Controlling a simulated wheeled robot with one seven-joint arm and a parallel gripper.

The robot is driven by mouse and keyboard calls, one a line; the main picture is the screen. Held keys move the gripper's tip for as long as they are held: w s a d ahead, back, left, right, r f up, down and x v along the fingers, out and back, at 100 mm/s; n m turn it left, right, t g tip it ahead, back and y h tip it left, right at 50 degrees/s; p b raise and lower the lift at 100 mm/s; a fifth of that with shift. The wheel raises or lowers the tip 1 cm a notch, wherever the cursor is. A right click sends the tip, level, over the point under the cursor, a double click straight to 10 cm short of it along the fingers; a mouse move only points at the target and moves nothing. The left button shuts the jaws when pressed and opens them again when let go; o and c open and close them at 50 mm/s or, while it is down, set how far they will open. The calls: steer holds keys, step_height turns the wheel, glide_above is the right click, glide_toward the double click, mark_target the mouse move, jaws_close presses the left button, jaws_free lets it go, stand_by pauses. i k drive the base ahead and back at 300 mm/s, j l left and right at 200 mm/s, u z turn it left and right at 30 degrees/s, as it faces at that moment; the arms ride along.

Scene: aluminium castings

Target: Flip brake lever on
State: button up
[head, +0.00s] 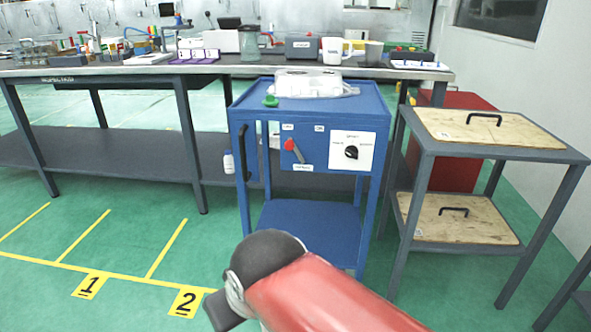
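The brake lever (290,145) is a small red handle on the front of a blue cart (310,104). It tilts up to the left, towards the left one of two small labels; the right label (319,128) appears to read ON. A further label (303,167) sits below the lever, too small to read. My red and dark grey arm reaches in from the bottom, in front of the cart's lower part and apart from the lever. My gripper's fingers do not show.
A black rotary knob (351,152) on a white plate is right of the lever. A dark vertical handle (244,153) is on the cart's left. A grey two-level stand (570,155) is close on the right. A long workbench (150,70) runs behind. Green floor is clear at left.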

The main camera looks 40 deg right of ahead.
mark_target(290, 145)
steer(key=z, duration=1.2)
